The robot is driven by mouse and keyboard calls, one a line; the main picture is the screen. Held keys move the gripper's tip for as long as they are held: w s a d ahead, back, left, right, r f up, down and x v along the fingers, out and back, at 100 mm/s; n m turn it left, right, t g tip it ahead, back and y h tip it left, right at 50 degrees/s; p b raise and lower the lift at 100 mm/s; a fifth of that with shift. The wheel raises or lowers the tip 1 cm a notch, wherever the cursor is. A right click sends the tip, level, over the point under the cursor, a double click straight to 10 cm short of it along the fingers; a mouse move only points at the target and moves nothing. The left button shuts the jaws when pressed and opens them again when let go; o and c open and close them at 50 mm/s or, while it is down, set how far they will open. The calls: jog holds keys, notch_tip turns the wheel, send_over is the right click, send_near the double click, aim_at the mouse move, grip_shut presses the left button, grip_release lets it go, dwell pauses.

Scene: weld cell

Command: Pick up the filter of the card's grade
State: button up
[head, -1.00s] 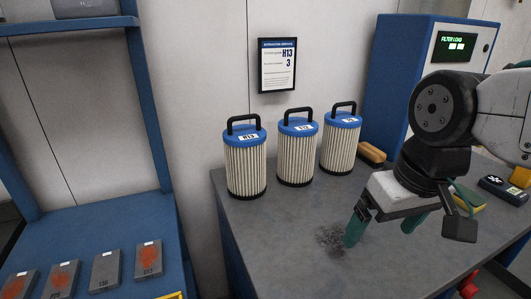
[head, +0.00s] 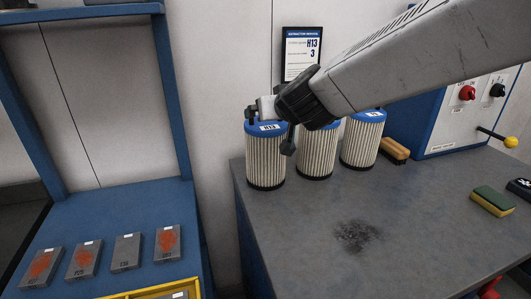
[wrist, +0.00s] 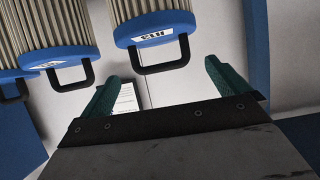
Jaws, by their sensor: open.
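Three pleated filters with blue caps and black handles stand in a row on the bench. The left filter (head: 265,162) has a label reading H13; the middle filter (head: 317,158) is partly covered by my arm, and the right filter (head: 363,142) has a label too small to read surely. The wall card (head: 301,48) shows grade H13 and the number 3. My gripper (head: 270,118) is open and empty at the top of the left filter. In the wrist view the H13 filter's handle (wrist: 160,69) lies between the green fingertips, with no visible contact.
A wooden brush (head: 394,150) lies right of the filters. A green and yellow sponge (head: 492,201) lies farther right, near the blue cabinet (head: 416,127). A dark smudge (head: 357,235) marks the bench. A blue shelf (head: 110,215) with several plates stands left.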

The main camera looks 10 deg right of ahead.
aim_at(268, 124)
jog(key=shift+f+x, duration=0.15)
jog(key=shift+x, duration=1.3)
jog(key=shift+f+x, duration=0.15)
jog(key=shift+x, duration=1.3)
jog(key=shift+s, duration=0.1)
jog(key=shift+r, duration=0.1)
jog(key=c, duration=1.9)
jog(key=shift+r, duration=0.15)
